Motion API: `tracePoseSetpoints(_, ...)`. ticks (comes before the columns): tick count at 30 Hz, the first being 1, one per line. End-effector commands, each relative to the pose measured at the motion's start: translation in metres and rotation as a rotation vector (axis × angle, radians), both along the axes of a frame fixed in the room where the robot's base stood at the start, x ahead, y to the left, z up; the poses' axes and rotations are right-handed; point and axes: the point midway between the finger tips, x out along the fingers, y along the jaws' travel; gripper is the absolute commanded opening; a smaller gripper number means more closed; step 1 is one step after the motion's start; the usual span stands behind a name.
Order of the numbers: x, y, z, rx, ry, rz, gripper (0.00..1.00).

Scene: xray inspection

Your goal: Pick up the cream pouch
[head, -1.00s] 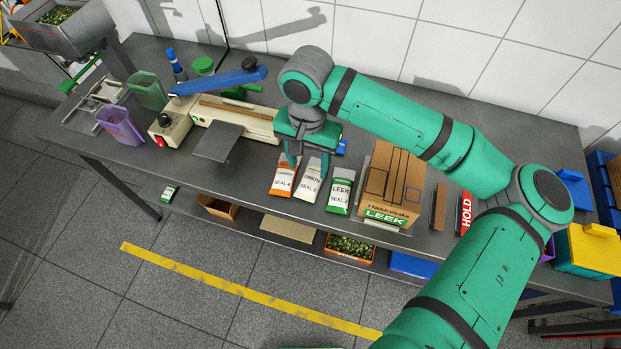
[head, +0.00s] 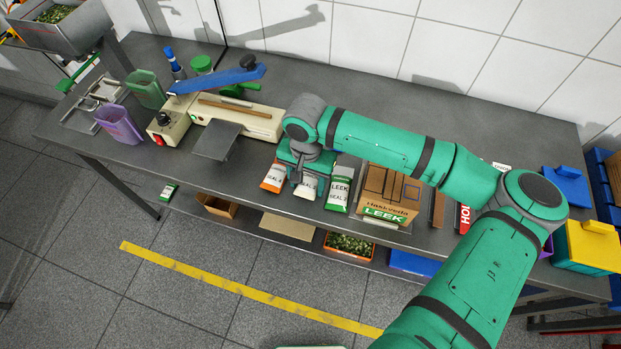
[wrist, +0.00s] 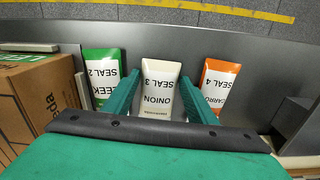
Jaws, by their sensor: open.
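The cream pouch (head: 307,187), labelled onion, seal 3, lies on the steel bench between the orange pouch (head: 276,176) and the green leek pouch (head: 339,188). In the wrist view the cream pouch (wrist: 160,88) shows between the two fingers of my gripper (wrist: 160,98). One finger is on each side of it, and the jaws are open. I cannot tell whether the fingers touch it. In the head view my gripper (head: 298,172) is over the pouch and hides its upper part.
A leek carton (head: 390,195) stands just right of the green pouch. A heat sealer (head: 236,118) with a blue lever is behind on the left. The bench's front edge is close to the pouches. A red hold sign (head: 465,215) is farther right.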

Motion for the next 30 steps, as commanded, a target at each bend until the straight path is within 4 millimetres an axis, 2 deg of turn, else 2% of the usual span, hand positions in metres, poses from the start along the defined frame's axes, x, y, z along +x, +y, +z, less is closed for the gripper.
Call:
tracePoseSetpoints(5, 0.000, 0.000, 0.001, 0.001, -0.001, 0.000, 0.52)
tracePoseSetpoints(8, 0.000, -0.001, 0.001, 0.000, -0.002, -0.001, 0.28)
tracePoseSetpoints(9, 0.000, -0.001, 0.001, 0.000, -0.002, -0.001, 0.24)
tracePoseSetpoints(22, 0.001, -0.001, 0.008, 0.000, -0.003, -0.001, 0.24)
tracePoseSetpoints(28, 0.001, 0.000, 0.033, 0.002, -0.006, 0.001, 0.24)
tracePoseSetpoints(30, -0.009, -0.002, 0.045, 0.003, -0.004, 0.001, 0.24)
